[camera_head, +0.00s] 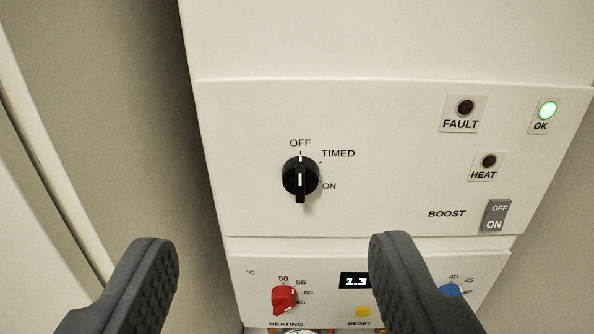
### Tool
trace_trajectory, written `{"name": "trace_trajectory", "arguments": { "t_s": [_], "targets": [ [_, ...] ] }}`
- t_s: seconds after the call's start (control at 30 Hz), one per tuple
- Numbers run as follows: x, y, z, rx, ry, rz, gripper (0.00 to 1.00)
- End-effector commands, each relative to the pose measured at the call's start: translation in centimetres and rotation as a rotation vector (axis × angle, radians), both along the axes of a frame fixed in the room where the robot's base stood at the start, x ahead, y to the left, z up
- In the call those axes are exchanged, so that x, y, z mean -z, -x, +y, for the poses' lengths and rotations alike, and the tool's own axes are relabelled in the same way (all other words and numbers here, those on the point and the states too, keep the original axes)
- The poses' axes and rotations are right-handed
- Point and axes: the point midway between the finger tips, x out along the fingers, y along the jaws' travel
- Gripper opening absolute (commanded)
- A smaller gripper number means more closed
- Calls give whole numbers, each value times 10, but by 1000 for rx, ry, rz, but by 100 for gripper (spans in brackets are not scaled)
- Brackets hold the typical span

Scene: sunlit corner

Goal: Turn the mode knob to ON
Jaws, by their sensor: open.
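The mode knob (300,180) is a black round dial with a raised bar on the white panel, left of the panel's middle. Its white line stands upright, in line with the OFF label above it. TIMED is printed to its upper right and ON to its right. My gripper (268,243) is open and empty. Its two dark, ridged fingers come in from the bottom edge, wide apart, and the knob shows between and above them. Neither finger touches the knob in the picture.
A grey BOOST switch (496,216) is at right. Below are a red knob (284,299), a display (355,281), a yellow reset button (363,312) and a partly hidden blue knob (452,291).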

Motion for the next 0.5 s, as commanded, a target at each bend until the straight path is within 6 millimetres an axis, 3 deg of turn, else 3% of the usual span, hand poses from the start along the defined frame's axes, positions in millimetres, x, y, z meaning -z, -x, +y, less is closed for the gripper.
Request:
{"name": "trace_trajectory", "arguments": {
  "t_s": [0.03, 0.2, 0.33, 0.5],
  "targets": [
    [22, -15, 1, 5, -4, -2, 56],
    [68, -41, -2, 42, 1, -38, 56],
    [86, -48, -4, 62, 6, -55, 56],
    [92, -55, -6, 73, 9, -65, 56]
  ]
}}
